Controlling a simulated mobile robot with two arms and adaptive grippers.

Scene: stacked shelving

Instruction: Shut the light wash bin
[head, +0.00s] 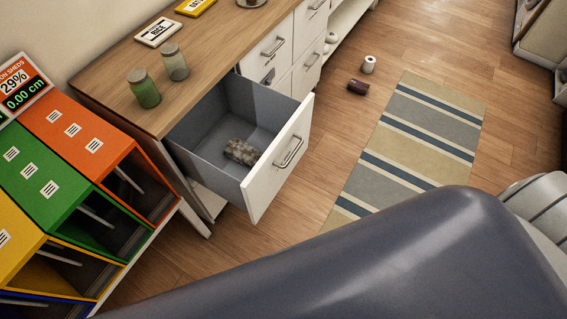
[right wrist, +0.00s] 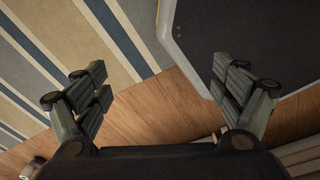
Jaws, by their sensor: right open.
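No bin that I can name as the light wash bin stands out. A white-fronted drawer (head: 279,165) with a grey inside is pulled out from the counter and holds a checkered rolled item. Its metal handle (head: 289,152) faces right. Coloured open-fronted bins stand at the left: an orange bin (head: 85,120), a green bin (head: 42,165) and a yellow bin (head: 18,235), with small white labels too fine to read. My right gripper (right wrist: 160,85) is open and empty above the floor and the striped rug in the right wrist view. My left gripper is out of view.
The wooden counter (head: 190,88) carries a green jar (head: 145,91), a pale jar (head: 174,65) and small signs. A white roll (head: 368,64) and a dark roll (head: 357,87) lie near the striped rug (head: 430,125). Wooden floor is clear between drawer and rug.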

